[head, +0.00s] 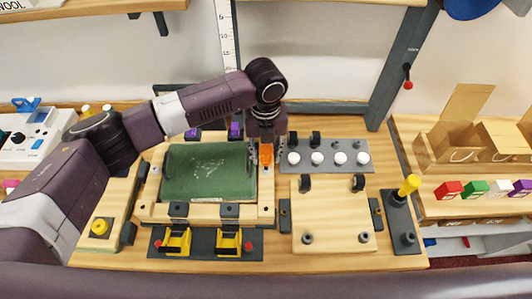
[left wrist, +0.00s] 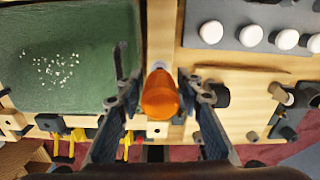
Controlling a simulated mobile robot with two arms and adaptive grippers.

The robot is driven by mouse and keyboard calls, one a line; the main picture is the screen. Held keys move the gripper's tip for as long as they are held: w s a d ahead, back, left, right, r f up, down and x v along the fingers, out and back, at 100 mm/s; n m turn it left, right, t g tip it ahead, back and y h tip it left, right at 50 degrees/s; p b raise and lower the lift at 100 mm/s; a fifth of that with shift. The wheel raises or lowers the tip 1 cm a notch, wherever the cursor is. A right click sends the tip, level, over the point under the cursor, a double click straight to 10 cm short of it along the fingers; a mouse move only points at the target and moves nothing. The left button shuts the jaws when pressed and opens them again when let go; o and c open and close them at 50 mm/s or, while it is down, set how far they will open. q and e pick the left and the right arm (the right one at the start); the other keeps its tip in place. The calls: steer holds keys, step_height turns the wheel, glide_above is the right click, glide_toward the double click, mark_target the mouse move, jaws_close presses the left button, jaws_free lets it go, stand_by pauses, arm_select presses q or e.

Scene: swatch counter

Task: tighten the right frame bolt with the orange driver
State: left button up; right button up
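The orange driver (head: 266,153) stands roughly upright over the right rail (head: 266,190) of the wooden frame that borders a green panel (head: 208,172). My left gripper (head: 266,158) points down with one finger on each side of the driver's handle. In the left wrist view, the orange handle (left wrist: 160,97) lies between the spread fingertips, with narrow gaps beside it. The driver's tip is hidden, so I cannot tell whether it sits on the right frame bolt. A small dark bolt or hole (left wrist: 156,130) shows on the rail nearby. My right gripper is out of view.
A grey plate with white knobs (head: 343,158) lies right of the frame, behind a wooden board (head: 332,226). A yellow-handled tool (head: 408,185) stands in a dark holder at right. Yellow clamps (head: 177,241) sit in front. A vertical ruler (head: 227,45) stands behind.

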arm_select(q)
steer(key=n+p, duration=0.3)
steer(key=shift+s+a+r+n+p, duration=0.1)
steer(key=shift+r+n+p, duration=0.15)
steer(key=shift+n+p, duration=0.45)
steer(key=shift+n, duration=0.2)
steer(key=shift+f+n, duration=0.3)
steer(key=shift+n, duration=0.4)
steer(key=n, duration=0.4)
steer(key=shift+n, duration=0.3)
steer(key=n, duration=0.4)
steer(key=shift+s+a, duration=0.1)
steer(key=shift+a, duration=0.05)
